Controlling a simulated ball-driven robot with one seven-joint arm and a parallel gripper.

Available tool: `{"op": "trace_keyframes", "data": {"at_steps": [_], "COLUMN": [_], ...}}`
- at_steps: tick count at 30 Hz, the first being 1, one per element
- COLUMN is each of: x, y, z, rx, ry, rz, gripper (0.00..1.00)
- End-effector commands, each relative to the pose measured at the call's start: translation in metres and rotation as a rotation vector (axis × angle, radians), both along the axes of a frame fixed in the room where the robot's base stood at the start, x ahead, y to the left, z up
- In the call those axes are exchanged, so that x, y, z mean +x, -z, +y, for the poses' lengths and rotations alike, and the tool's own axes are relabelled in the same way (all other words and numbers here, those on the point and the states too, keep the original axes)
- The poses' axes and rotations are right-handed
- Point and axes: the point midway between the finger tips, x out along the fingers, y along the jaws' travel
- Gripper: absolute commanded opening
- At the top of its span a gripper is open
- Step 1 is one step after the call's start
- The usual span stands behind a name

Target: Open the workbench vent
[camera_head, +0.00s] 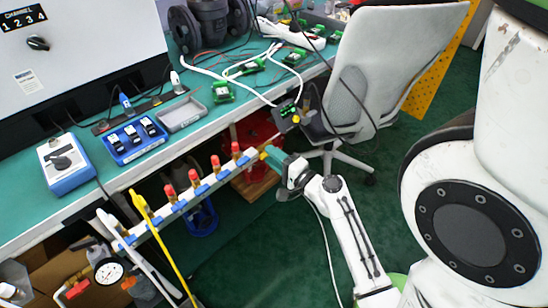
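A pale manifold rail (190,199) with blue clamps runs along the bench's front edge, sloping down to the left. Several red-topped valves (215,163) with brass bodies stand on it. A long yellow bar (160,243) crosses its left end beside a white lever (136,259). No label shows which part is the vent. My gripper (270,157) is at the rail's right end, beside or at a small yellow piece (264,155). I cannot tell whether it touches that piece, or whether its fingers are open or shut.
The green workbench (100,177) holds a blue-and-white box (65,164), a blue tray (134,138) and several green circuit boards. A pressure gauge (108,271) hangs at lower left. A grey office chair (385,65) stands beyond my gripper.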

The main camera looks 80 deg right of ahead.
Motion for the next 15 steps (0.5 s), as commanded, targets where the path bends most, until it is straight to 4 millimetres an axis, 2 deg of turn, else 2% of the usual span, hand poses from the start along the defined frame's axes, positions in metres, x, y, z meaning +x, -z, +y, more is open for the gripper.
{"op": "trace_keyframes", "data": {"at_steps": [4, 7, 15], "x": [-0.004, -0.014, -0.059], "y": [0.001, 0.002, 0.003], "z": [0.003, 0.008, 0.036], "rx": [0.001, 0.000, 0.002], "ry": [0.000, 0.001, 0.002], "rz": [0.001, 0.002, 0.003], "gripper": [0.36, 0.36, 0.36]}}
